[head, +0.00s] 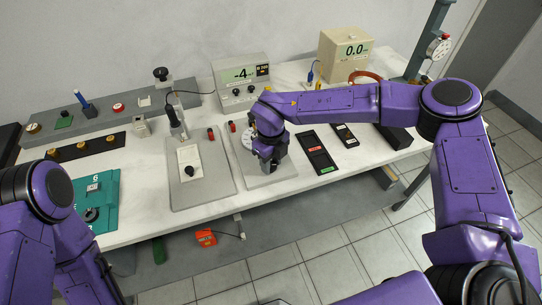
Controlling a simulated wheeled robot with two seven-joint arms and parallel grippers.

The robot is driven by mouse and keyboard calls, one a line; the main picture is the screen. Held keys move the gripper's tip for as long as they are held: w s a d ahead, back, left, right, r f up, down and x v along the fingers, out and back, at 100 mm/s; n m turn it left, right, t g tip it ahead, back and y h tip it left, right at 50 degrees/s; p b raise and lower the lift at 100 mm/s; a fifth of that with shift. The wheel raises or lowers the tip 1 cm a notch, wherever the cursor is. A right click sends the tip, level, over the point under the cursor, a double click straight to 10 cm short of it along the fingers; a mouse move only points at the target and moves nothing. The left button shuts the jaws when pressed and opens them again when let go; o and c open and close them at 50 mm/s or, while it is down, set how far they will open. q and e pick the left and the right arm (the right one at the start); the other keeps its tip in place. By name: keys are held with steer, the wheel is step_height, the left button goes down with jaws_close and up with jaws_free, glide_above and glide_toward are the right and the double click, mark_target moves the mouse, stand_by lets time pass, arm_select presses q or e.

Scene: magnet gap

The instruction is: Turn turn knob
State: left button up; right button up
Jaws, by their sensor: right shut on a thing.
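My right gripper (268,163) points down over a light grey base plate (283,174) near the middle of the bench. It is shut on a small part there, which I take to be the turn knob. The jaws and wrist hide most of that part, so I cannot see its shape or its angle. A pale round dial (248,138) shows partly behind the wrist. My left arm is at the lower left, and its gripper is not in view.
Behind are a meter reading -4 (240,76) and a beige box reading 0.0 (344,53).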

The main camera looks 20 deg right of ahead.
steer(key=shift+r+n+p, duration=0.1)
steer(key=shift+n+p, duration=1.05)
steer(key=shift+n, duration=0.75)
steer(key=o, duration=1)
steer(key=shift+o, duration=0.2)
step_height(320, 180, up, 10)
steer(key=b, duration=0.2)
steer(key=shift+r, duration=0.25)
